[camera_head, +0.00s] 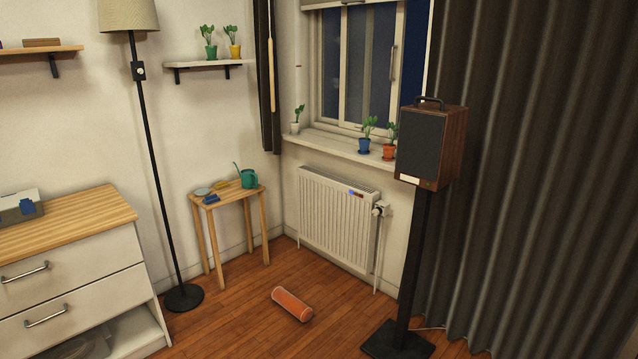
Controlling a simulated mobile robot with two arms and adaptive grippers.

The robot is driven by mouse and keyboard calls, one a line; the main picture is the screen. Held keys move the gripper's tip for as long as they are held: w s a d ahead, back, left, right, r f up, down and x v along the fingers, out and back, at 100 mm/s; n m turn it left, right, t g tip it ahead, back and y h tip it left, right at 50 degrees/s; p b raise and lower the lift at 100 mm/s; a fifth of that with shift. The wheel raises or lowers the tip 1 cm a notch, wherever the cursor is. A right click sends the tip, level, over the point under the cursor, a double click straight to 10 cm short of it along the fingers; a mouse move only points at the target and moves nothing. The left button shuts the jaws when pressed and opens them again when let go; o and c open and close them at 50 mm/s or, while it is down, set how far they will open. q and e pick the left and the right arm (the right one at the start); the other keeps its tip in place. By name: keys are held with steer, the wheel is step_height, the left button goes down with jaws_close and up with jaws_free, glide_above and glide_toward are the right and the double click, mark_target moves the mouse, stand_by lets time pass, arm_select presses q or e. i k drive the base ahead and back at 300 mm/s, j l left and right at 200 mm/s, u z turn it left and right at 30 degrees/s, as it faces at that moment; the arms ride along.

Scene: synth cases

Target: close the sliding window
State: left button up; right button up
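The sliding window (360,65) is in the back wall, right of centre in the head view, above a white sill. Its pale frame holds dark panes. A vertical handle (393,63) sits on the right upright of a sash. Right of that upright is a dark blue strip (414,55) with no frame bars showing; it looks like an open gap, but I cannot tell for sure. The speaker and the dark curtain hide the window's lower right and right side. Neither of my grippers is in view.
A speaker (431,143) on a black stand blocks the sill's right end. Potted plants (368,134) stand on the sill (335,146). A radiator (335,215) is below. An orange cylinder (292,304) lies on the wooden floor. A small table (230,193) and lamp stand left.

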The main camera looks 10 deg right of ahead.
mark_target(372, 35)
steer(key=i+z, duration=0.35)
steer(key=i, duration=0.15)
steer(key=i+j+z, duration=0.2)
steer(key=i+z, duration=0.15)
steer(key=i+j+z, duration=0.35)
steer(key=i, duration=0.25)
steer(key=i+j+z, duration=0.3)
steer(key=i+j, duration=0.05)
steer(key=i, duration=0.05)
